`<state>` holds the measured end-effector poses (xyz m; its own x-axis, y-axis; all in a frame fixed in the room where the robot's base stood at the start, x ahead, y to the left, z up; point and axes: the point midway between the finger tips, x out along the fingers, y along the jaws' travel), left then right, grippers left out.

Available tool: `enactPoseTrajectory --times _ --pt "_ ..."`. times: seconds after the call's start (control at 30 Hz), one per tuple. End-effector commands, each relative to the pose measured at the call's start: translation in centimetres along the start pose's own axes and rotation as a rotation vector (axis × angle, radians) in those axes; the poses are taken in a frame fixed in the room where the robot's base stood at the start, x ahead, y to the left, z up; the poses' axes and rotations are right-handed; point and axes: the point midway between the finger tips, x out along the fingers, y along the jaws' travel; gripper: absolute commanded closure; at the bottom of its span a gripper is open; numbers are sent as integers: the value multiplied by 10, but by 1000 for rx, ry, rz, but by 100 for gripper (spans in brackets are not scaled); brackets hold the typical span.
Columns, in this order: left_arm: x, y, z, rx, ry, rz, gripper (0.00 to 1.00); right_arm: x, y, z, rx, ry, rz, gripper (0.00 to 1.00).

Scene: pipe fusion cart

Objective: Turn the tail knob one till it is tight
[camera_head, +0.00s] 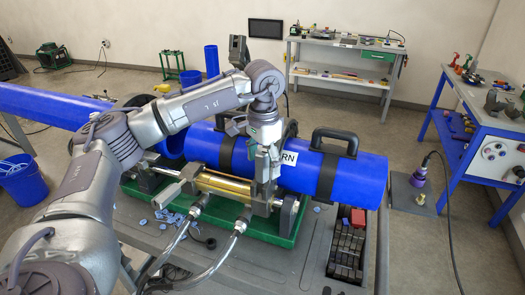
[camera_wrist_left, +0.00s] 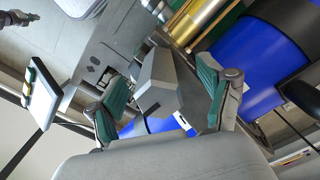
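My left gripper (camera_head: 266,178) is over the clamp on the near side of the blue pipe (camera_head: 345,178), at the right end of the brass cylinder (camera_head: 225,187). In the left wrist view its two green-padded fingers (camera_wrist_left: 165,98) stand apart. A grey, angular block (camera_wrist_left: 160,78), which looks like the tail knob, lies between them. A gap shows beside the left finger; whether the right finger touches it I cannot tell. In the head view the gripper hides this knob. Another grey wedge-shaped knob (camera_head: 166,195) sits at the left end of the cylinder. My right gripper is not seen.
Two hoses (camera_head: 222,250) run from the green-based fusion machine (camera_head: 262,232) across the grey cart top. Blue shavings (camera_head: 165,220) lie at left. A rack of dark blocks (camera_head: 346,245) stands at right. Black clamp handles (camera_head: 335,140) rise over the pipe.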

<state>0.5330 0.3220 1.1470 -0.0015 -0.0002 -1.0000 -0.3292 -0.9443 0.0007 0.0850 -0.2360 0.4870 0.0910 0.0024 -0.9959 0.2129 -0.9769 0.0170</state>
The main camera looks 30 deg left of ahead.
Motion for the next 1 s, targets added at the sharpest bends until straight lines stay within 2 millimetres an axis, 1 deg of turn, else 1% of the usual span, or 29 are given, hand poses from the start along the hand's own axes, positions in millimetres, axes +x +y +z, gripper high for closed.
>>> enactPoseTrajectory --times 0.03,0.07,0.1,0.47,0.57,0.9,1.0 --pt "0 0 0 -1 1 0 6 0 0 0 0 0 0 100" --pt "0 0 0 -1 1 0 1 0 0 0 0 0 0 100" --pt "0 0 0 -1 1 0 0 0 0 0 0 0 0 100" --pt "-3 0 0 -2 1 -1 0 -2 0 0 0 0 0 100" --pt "-12 0 0 -2 2 -1 0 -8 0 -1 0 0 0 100" --pt "-53 0 0 -1 2 -1 0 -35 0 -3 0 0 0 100" --pt "-61 0 0 -1 2 0 0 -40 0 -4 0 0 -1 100"
